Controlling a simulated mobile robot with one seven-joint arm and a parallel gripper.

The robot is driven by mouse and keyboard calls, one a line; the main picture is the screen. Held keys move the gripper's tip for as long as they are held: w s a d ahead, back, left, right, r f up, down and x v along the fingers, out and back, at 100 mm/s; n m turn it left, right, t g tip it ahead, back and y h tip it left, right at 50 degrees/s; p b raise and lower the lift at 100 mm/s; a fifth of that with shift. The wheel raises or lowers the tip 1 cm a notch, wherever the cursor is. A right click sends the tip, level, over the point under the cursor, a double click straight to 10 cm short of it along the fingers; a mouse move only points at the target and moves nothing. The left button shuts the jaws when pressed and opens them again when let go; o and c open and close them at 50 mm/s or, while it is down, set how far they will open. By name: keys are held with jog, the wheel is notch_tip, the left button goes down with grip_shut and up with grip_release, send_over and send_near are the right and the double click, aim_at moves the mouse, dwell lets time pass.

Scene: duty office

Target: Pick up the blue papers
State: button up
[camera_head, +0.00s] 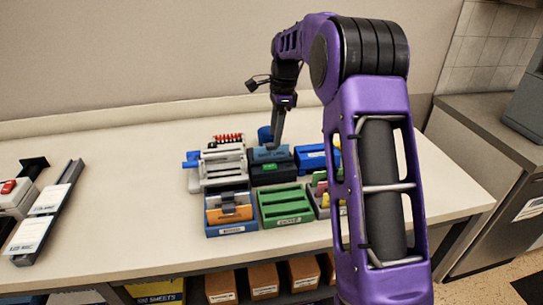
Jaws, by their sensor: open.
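My gripper (273,143) points down just above and behind the front face of the papers. Its jaws are open, though only a narrow edge of the fingers shows. I cannot tell whether the fingers straddle or touch the papers. My purple arm blocks part of the view on the right.
Around the papers stand a grey rack (222,167), a blue box (312,161), a green tray (287,207) and a blue tray of orange and grey cards (230,226). A long dark tray (57,195) lies at the left. The table between is clear.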

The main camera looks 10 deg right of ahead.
aim_at(272, 144)
jog(key=f, duration=0.2)
jog(key=a+f, duration=0.1)
jog(key=f, duration=0.2)
jog(key=shift+a+f, duration=0.1)
grip_shut()
